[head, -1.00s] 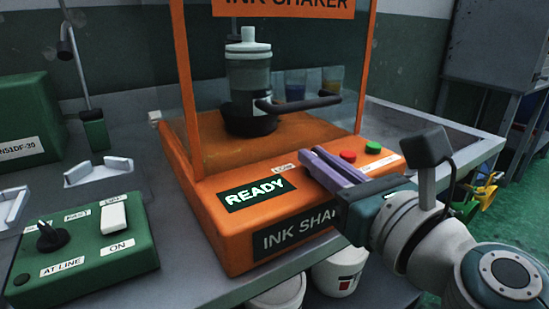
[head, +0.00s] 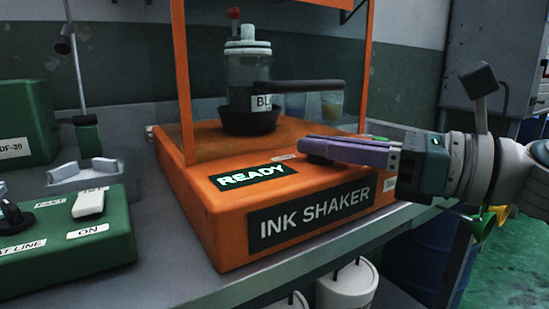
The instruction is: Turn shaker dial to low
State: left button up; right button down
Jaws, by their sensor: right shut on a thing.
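The orange ink shaker (head: 232,222) stands on the grey bench, with a lit READY display and an INK SHAKER plate on its front. My right gripper (head: 318,146) reaches in from the right, its purple fingers low over the sloped control panel. It is shut on the dark shaker dial (head: 316,161), which shows only in part beneath the fingertips. The dial's pointer and setting are hidden. A small white label (head: 284,157) lies left of the dial, too small to read. The red and green buttons are hidden behind my gripper. My left gripper is not in view.
A clear canister (head: 248,75) stands inside the shaker's frame, with a dark bar (head: 300,86) in front of it. A green control box (head: 100,245) with a knob and white switch is at left. White buckets (head: 347,285) stand below the bench edge.

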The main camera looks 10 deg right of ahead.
dwell(0.4)
jog(key=c, duration=0.9)
grip_release()
jog(key=shift+c, duration=0.2)
jog(key=v, duration=1)
